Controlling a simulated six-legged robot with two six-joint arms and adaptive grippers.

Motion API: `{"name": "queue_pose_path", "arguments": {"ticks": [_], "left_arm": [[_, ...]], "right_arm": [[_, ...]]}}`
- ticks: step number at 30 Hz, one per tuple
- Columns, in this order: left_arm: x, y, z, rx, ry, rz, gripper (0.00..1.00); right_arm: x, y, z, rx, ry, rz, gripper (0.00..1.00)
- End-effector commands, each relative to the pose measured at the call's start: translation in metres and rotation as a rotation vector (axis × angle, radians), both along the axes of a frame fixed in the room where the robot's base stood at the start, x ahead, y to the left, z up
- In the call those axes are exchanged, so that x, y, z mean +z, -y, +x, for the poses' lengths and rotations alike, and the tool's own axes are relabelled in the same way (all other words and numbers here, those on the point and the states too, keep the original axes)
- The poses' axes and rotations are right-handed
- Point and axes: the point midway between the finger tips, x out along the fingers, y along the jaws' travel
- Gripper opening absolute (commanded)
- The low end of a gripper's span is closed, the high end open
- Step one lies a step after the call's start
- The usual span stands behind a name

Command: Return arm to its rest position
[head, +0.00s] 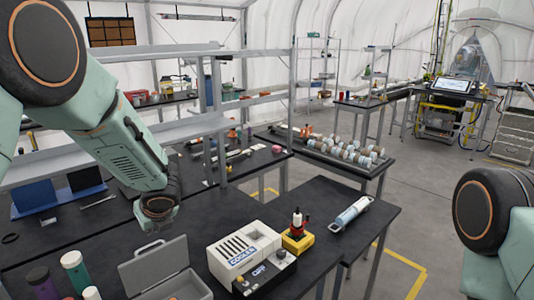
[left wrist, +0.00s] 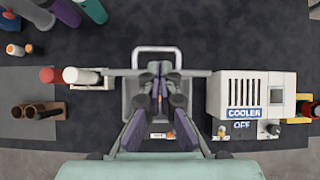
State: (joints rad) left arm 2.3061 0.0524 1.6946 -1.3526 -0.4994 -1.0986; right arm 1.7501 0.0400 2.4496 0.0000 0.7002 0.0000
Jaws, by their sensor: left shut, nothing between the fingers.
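My left arm comes in from the upper left in the head view. Its gripper (head: 156,222) points down above the dark workbench (head: 225,205), over a grey case (head: 152,265) with its lid raised. In the left wrist view the gripper (left wrist: 159,72) has its purple-grey fingers together, with nothing between them. The fingers cover part of the grey case (left wrist: 137,92) below. A rounded part of my right arm shows at the right edge of the head view; its gripper is out of view.
Several bottles (head: 75,265) stand at the lower left. Shelves (head: 170,130) rise behind the bench.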

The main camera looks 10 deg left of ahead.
Motion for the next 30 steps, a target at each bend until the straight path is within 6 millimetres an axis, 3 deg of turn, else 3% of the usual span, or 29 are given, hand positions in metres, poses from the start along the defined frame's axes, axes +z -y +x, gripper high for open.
{"name": "queue_pose_path", "arguments": {"ticks": [6, 8, 15, 21, 28, 30], "left_arm": [[-0.099, 0.046, -0.080, 0.258, -0.090, -0.325, 0.00], [-0.123, 0.062, -0.107, 0.368, -0.113, -0.422, 0.00], [-0.200, 0.123, -0.231, 1.000, -0.157, -0.750, 0.00], [-0.229, 0.140, -0.325, 1.640, -0.030, -0.837, 0.00], [-0.233, 0.118, -0.403, 2.139, 0.268, -0.754, 0.00], [-0.238, 0.111, -0.412, 2.206, 0.342, -0.740, 0.00]], "right_arm": [[0.000, 0.000, 0.000, 0.000, -0.001, 0.000, 0.40], [0.000, 0.000, 0.000, 0.000, -0.001, 0.000, 0.40], [0.000, 0.000, 0.000, 0.000, -0.001, 0.000, 0.40], [0.000, 0.000, 0.000, 0.000, -0.001, 0.000, 0.40], [0.000, 0.000, 0.000, 0.000, -0.001, 0.000, 0.40], [-0.007, 0.000, 0.000, 0.000, -0.001, 0.000, 0.40]]}}
